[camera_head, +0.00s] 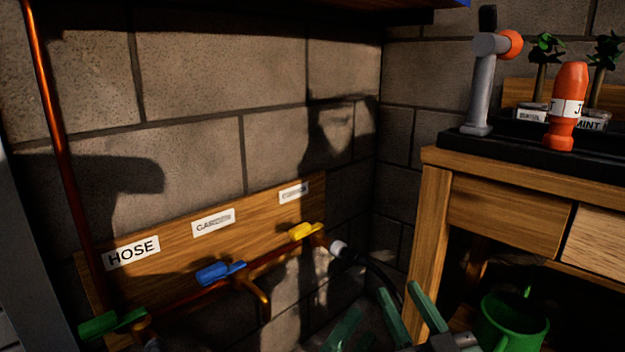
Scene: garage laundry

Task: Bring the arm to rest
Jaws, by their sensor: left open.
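Green gripper fingers rise from the bottom edge, right of centre. My left gripper (370,310) is the lower one there, open, with nothing visible between its fingers. Another green finger and some grey gripper parts stand close to its right, cut off by the bottom edge. I cannot clearly tell my right gripper from these parts. The fingers appear in front of the dark floor area between the valve board and the wooden bench (428,230). I cannot tell how far they are from either. Most of both arms is out of view.
A wooden board (160,235) on the block wall carries labels, one reading HOSE. Below it runs a copper pipe with green (112,322), blue (220,272) and yellow (305,231) valve handles. A black hose (375,265) hangs nearby. A green watering can (508,322) stands under the bench.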

